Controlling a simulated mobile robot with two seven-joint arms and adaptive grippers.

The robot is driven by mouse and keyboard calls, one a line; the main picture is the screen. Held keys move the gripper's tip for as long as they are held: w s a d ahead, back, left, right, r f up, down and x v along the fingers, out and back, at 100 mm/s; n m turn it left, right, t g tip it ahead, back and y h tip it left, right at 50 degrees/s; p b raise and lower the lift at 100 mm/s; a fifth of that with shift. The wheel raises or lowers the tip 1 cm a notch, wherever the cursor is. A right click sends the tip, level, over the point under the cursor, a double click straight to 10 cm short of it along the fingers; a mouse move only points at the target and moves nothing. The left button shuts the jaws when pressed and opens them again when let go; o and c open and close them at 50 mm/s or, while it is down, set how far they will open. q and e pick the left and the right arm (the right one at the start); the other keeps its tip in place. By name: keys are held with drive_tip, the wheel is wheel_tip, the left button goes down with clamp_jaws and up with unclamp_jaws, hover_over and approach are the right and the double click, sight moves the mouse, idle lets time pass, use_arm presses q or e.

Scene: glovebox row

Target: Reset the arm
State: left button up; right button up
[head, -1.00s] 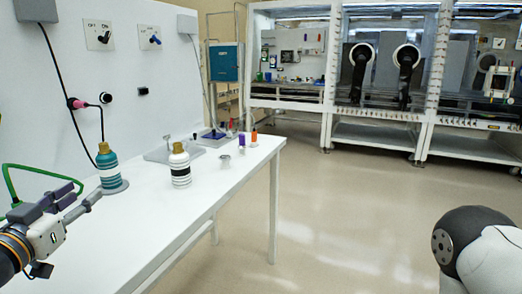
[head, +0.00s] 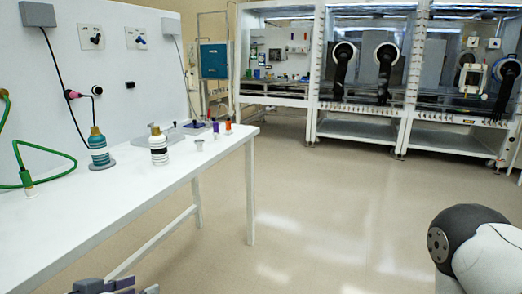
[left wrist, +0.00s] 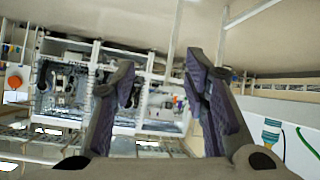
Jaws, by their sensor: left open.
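My left gripper (head: 116,287) shows only in part at the bottom left edge of the head view, below and in front of the white table (head: 110,204). In the left wrist view its two dark purple-grey fingers (left wrist: 160,100) stand apart with nothing between them. My right gripper is not in view; only part of my right arm shows at the lower right of the head view. On the table stand a teal-and-white striped bottle (head: 98,150) on a round base and a white bottle with black bands (head: 158,148).
A small metal cup (head: 199,145), a purple vial (head: 215,127) and an orange vial (head: 228,126) stand near the table's far end. A green hose (head: 50,178) hangs at the left. Gloveboxes (head: 365,70) line the back. The floor (head: 330,220) between is clear.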

use_arm(q)
drive_tip(key=s+d+f+g, duration=0.5)
drive_tip(key=s+f, duration=0.5)
drive_tip(key=s, duration=0.1)
drive_tip(key=s+a+f+g+y, duration=0.1)
drive_tip(key=s+f+g, duration=0.2)
drive_tip(key=s, duration=0.8)
drive_tip(key=s+a+f+n+g+y, duration=0.1)
drive_tip(key=s+f+g, duration=0.3)
drive_tip(key=s, duration=0.7)
drive_tip(key=shift+s+f+n+y, duration=0.3)
drive_tip(key=shift+s+f+y, duration=0.1)
drive_tip(key=shift+f+y, duration=0.4)
